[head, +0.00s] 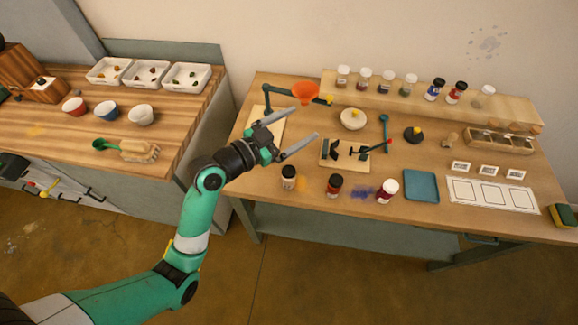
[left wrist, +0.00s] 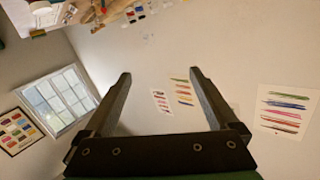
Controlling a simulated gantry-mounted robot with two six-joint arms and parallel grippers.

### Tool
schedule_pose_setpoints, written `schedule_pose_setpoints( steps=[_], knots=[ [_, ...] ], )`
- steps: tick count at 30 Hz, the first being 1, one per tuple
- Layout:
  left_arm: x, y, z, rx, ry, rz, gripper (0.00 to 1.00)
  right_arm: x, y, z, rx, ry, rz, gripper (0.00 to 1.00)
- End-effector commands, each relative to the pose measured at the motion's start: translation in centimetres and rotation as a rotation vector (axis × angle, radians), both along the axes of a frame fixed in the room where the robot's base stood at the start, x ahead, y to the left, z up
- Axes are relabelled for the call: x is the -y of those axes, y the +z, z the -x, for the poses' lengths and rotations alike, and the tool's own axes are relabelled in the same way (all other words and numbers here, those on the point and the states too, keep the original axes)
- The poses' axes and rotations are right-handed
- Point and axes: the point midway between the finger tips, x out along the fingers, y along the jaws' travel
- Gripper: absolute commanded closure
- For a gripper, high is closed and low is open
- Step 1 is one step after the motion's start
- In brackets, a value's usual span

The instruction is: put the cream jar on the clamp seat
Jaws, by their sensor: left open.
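A pale, cream-coloured jar (head: 485,96) stands at the right end of the raised back shelf. Another jar with a pale body and dark cap (head: 288,177) stands at the table's front left; I cannot tell for certain which is the cream jar. The clamp (head: 355,151) sits on a small wooden board (head: 330,159) mid-table, with black jaws and a red-ended handle; nothing shows between its jaws. My left gripper (head: 307,122) is open and empty above the table's left part, left of the clamp. Its open fingers also show in the left wrist view (left wrist: 158,80). My right gripper is out of view.
An orange funnel (head: 305,93) on a stand is close behind my left gripper. Several jars line the back shelf (head: 520,109). A blue tray (head: 421,186) lies front right.

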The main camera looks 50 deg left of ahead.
Motion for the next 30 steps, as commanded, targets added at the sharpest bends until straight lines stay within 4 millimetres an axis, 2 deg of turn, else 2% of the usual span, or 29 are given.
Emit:
schedule_pose_setpoints(
  steps=[1,3,6,7,9,13,17,22,30],
  knots=[
    [-1.4,-4.6,2.2,-0.117,0.004,0.036,0.07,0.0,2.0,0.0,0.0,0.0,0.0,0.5],
    [-2.0,-10.3,5.3,-0.222,-0.007,0.085,0.07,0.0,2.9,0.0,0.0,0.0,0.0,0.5],
    [-1.7,-15.0,8.7,-0.298,-0.017,0.144,0.07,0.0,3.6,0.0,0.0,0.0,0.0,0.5],
    [-1.6,-15.8,9.3,-0.307,-0.019,0.154,0.07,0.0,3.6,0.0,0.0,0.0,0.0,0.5],
    [-1.4,-16.8,10.1,-0.32,-0.023,0.168,0.07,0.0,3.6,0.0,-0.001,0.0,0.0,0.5],
    [-1.3,-17.4,9.8,-0.32,-0.027,0.167,0.07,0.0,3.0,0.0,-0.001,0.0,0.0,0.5],
    [-0.9,-18.6,8.0,-0.318,-0.03,0.164,0.07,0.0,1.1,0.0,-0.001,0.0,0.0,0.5],
    [-0.5,-19.2,5.1,-0.319,-0.029,0.166,0.07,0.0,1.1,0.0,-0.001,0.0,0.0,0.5],
    [-0.3,-19.7,3.8,-0.319,-0.026,0.165,0.07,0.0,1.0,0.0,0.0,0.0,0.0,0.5]
  ],
)
